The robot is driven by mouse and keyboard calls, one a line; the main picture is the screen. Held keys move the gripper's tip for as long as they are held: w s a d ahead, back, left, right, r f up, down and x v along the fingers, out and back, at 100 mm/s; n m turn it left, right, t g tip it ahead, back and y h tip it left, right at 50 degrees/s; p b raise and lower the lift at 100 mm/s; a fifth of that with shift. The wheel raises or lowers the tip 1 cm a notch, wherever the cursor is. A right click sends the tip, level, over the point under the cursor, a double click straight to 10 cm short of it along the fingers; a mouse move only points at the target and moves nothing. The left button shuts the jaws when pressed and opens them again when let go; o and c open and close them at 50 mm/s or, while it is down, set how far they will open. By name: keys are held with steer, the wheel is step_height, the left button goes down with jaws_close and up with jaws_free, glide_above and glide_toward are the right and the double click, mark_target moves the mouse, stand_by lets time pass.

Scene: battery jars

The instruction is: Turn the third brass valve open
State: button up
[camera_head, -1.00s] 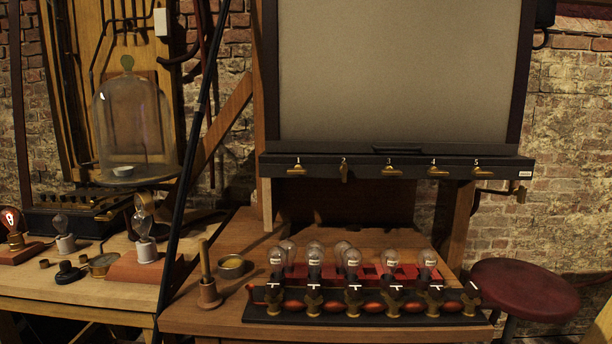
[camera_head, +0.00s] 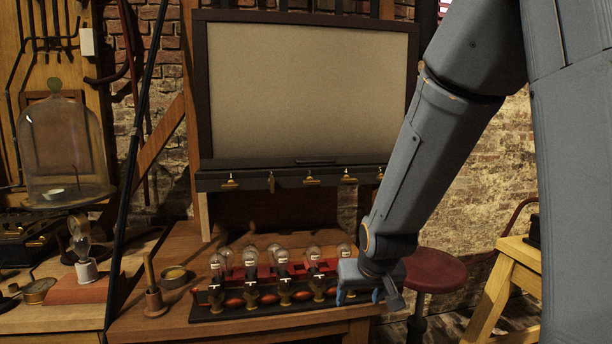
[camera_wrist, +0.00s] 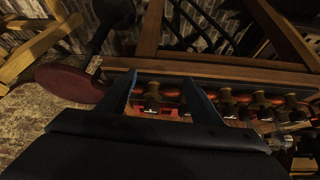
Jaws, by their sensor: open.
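A black rack (camera_head: 240,312) on the wooden bench carries a row of brass valves along a red pipe, below several glass bulbs. Counting from the left, the third brass valve (camera_head: 285,293) stands in the middle of the row. Its turn position is too small to tell. My gripper (camera_head: 359,298) is open and points down at the rack's right end, right of the third valve. In the wrist view, my gripper (camera_wrist: 160,85) has a brass valve (camera_wrist: 152,98) showing between its fingers, apparently an end valve. The other valves run off to the right there.
A framed panel (camera_head: 305,90) stands behind, with numbered brass handles (camera_head: 311,181) on its lower ledge; the second hangs vertical. A red stool (camera_head: 435,270) is at right.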

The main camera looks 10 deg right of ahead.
steer(key=w+a+r+t+p, duration=0.1)
steer(key=w+r+t+p, duration=0.15)
steer(key=w+r, duration=0.35)
steer(key=w+a+r+t+p, duration=0.1)
steer(key=w+r+t, duration=0.3)
steer(key=w, duration=0.5)
steer(key=n+t+p, duration=0.1)
steer(key=t+p, duration=0.2)
steer(key=t, duration=0.2)
glide_toward(312, 183)
steer(key=w, duration=0.4)
steer(key=shift+y, duration=0.3)
steer(key=shift+w+d+f+p, duration=0.1)
steer(key=shift+w+p, duration=0.3)
steer(key=shift+w, duration=1.35)
steer(key=shift+w+d+f+p, duration=0.1)
steer(key=shift+w+p, duration=0.3)
steer(key=shift+w, duration=1.4)
